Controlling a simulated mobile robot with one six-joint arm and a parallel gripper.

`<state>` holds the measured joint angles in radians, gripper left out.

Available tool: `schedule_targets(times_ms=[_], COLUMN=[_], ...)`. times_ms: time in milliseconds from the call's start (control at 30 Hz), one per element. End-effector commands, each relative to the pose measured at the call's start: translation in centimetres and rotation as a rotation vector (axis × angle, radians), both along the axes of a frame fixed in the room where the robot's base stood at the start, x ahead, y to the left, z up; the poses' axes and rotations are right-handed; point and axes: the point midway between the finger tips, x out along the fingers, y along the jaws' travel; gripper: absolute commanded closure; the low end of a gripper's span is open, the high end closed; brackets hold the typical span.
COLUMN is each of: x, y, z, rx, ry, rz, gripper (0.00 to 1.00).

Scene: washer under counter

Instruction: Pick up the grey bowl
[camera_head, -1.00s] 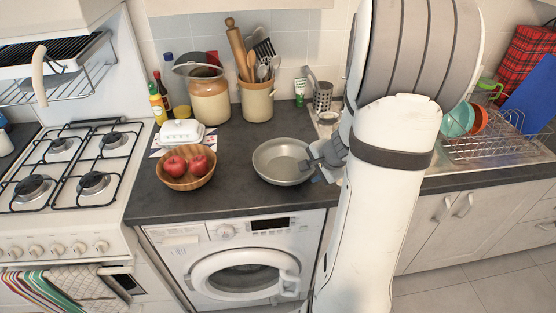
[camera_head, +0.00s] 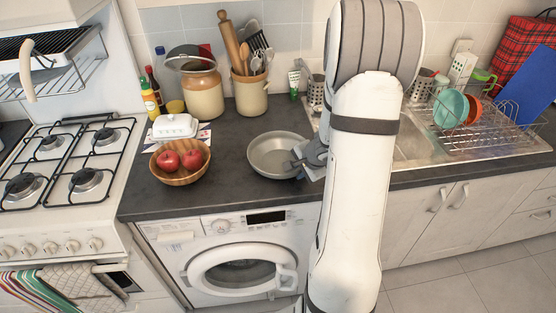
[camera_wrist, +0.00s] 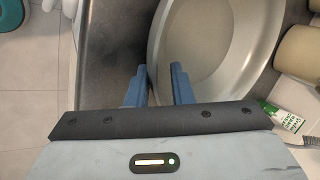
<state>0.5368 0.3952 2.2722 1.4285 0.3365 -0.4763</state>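The grey bowl (camera_head: 276,154) is wide and shallow and sits on the dark counter above the washer. My gripper (camera_head: 300,163) is at the bowl's right rim in the head view. In the wrist view, the two blue fingers of my gripper (camera_wrist: 160,75) are apart, with a visible gap between them. The left rim of the bowl (camera_wrist: 220,80) runs at that gap, one finger outside the rim and the other over the inside. Contact with the rim cannot be made out. The bowl looks empty.
A wooden bowl with red apples (camera_head: 179,176) stands left of the grey bowl. A white butter dish (camera_head: 174,126), a jar (camera_head: 203,95) and a utensil crock (camera_head: 250,97) stand behind. The sink and dish rack (camera_head: 495,135) lie to the right. Front counter edge is close.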

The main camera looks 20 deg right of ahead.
Motion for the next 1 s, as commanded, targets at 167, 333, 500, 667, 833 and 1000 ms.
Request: schedule_targets(times_ms=[167,333,500,667,833,1000], x=[-0.03,-0.03,-0.01,-0.01,-0.01,-0.01], y=[-0.01,-0.03,-0.04,-0.06,-0.07,-0.09], z=[0.01,0.02,0.03,0.05,0.06,0.07], rx=[0.000,0.001,0.001,0.001,0.000,0.000], ry=[0.000,0.000,-0.001,-0.001,-0.001,-0.001], rz=[0.000,-0.001,-0.001,-0.001,-0.001,-0.001], gripper=[0.95,1.00,1.00,1.00,1.00,1.00])
